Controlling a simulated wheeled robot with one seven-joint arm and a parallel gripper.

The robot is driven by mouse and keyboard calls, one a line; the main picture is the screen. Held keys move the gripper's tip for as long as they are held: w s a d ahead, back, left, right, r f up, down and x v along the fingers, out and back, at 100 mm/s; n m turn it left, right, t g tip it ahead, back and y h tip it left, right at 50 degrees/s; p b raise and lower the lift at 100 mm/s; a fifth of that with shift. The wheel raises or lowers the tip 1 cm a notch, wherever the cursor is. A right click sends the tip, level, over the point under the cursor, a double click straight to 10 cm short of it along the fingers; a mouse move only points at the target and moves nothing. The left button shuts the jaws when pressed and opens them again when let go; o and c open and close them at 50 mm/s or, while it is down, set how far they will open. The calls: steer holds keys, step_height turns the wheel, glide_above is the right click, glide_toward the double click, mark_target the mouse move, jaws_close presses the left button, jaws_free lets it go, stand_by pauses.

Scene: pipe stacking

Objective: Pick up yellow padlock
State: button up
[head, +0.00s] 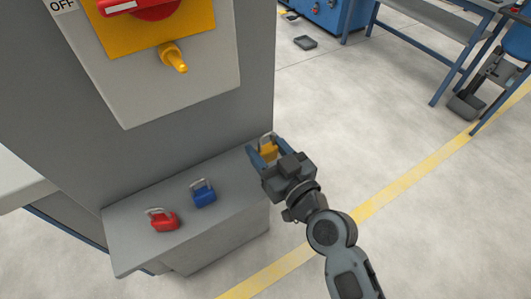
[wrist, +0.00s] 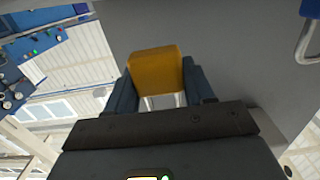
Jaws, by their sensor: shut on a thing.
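The yellow padlock (head: 269,150) is between the fingers of my gripper (head: 263,156) in the head view, at the right end of the grey shelf. Its silver shackle shows above the body. In the wrist view the yellow padlock (wrist: 155,70) fills the space between the two blue-grey fingers of my gripper (wrist: 153,88), with part of its shackle visible below the body. My gripper is shut on it. I cannot tell whether the padlock still touches the shelf.
A blue padlock (head: 203,193) and a red padlock (head: 163,220) stand on the grey shelf (head: 235,200) to the left. A grey cabinet with a switch box (head: 150,85) rises behind. Open floor lies to the right, with workbenches (head: 440,40) farther back.

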steer(key=s+d+r+b, duration=0.1)
steer(key=s+d+r, duration=0.5)
steer(key=s+d, duration=0.2)
steer(key=shift+r, duration=0.1)
stand_by(0.3)
